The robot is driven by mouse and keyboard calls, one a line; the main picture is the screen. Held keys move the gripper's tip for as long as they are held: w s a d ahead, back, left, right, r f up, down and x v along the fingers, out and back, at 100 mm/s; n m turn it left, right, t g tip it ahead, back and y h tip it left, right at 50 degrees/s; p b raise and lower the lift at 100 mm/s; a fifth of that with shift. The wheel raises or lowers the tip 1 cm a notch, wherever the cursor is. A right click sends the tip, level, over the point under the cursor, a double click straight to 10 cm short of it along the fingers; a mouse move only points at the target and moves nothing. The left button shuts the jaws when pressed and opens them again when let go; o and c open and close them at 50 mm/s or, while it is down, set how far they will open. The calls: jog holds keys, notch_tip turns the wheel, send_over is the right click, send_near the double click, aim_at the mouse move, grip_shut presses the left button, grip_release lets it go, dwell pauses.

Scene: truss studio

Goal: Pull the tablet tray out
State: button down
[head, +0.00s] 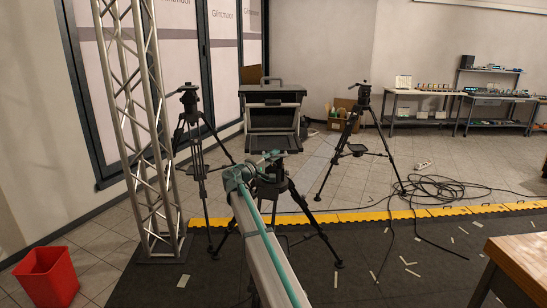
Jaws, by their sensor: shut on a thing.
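A dark box-like prompter rig (273,97) with a top handle stands on a black tripod in the middle of the head view. The tablet tray (275,142) shows as a dark flat slab low on the rig's near side. My pale arm with teal trim reaches up to it from the bottom of the picture. My gripper (268,157) is small and dark at the tray's near edge, shut on it. The fingertips are partly hidden by my arm, and how far the tray sticks out is hard to tell.
Tripods stand left (190,130) and right (355,140) of the rig. A metal truss tower (140,130) and a red bin (46,276) are at left. Black cables (440,190) lie on the floor at right. A wooden table (525,262) fills the lower right corner.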

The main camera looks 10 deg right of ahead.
jog(key=shift+s+f, duration=0.1)
jog(key=shift+s, duration=0.2)
jog(key=s+a+b, duration=0.1)
jog(key=s+b, duration=0.5)
jog(key=s, duration=0.9)
jog(key=shift+s+a+b, duration=0.25)
jog(key=shift+a+b, duration=0.05)
jog(key=shift+b, duration=0.05)
jog(key=c, duration=1.2)
grip_release()
